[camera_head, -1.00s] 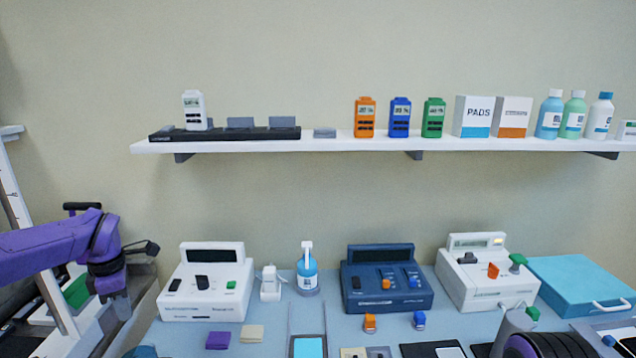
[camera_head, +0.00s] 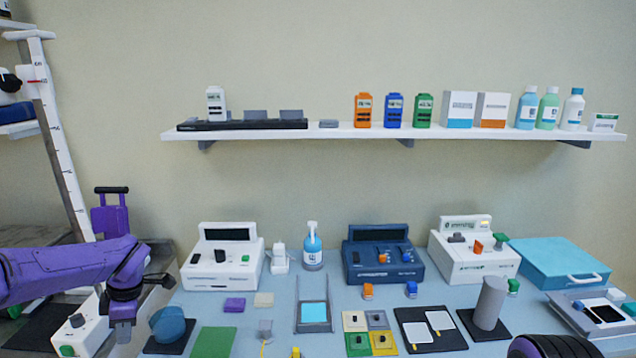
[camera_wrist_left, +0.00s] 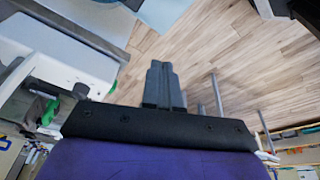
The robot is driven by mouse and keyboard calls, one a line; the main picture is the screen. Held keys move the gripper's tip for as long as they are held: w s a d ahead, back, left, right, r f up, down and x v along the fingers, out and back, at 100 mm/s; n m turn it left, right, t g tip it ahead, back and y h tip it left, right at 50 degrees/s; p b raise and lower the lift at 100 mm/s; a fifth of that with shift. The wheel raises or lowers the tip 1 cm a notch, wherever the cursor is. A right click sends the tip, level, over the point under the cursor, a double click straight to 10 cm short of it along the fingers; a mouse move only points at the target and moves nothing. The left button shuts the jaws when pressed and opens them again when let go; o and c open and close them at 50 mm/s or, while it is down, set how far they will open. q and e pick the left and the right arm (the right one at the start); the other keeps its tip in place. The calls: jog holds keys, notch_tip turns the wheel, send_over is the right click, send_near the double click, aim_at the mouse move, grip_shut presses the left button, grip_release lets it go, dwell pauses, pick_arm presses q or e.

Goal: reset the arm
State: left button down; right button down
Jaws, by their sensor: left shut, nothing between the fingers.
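My left arm is purple and comes in from the left in the head view. Its gripper (camera_head: 124,332) points down at the left end of the table (camera_head: 185,318), beside a blue rounded object. In the left wrist view the two grey fingers (camera_wrist_left: 164,84) are together with nothing between them, above a wood floor. Of my right arm, only a dark ribbed, purple part shows at the bottom right of the head view. The right gripper is not visible.
A white console (camera_head: 222,277), a dark blue console (camera_head: 382,275) and another white console (camera_head: 474,268) stand along the table's back. A grey cylinder (camera_head: 490,303) stands front right. A wall shelf (camera_head: 340,133) holds several small devices. A white measuring post (camera_head: 62,150) stands left.

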pick_arm(q)
jog(key=s+d+f+m+t+y+b, duration=0.15)
jog(key=s+f+m+y, duration=0.3)
jog(key=f, duration=0.55)
jog(key=s+d+f+m+t+y+b, duration=0.1)
jog(key=s+d+f+m+t+y, duration=0.15)
jog(key=s+f+m, duration=0.55)
jog(key=s+d+f+m+h+b, duration=0.1)
jog(key=s+d+f+m+h, duration=0.1)
jog(key=s+d+f, duration=0.4)
jog(key=s+d+f+m+h+b, duration=0.1)
jog(key=s+d+f+m+h, duration=0.2)
jog(key=s, duration=1)
jog(key=d+f+h, duration=0.1)
jog(key=d+f, duration=0.2)
jog(key=shift+d+f+t, duration=0.2)
jog(key=shift+f+t, duration=0.1)
jog(key=shift+f, duration=0.1)
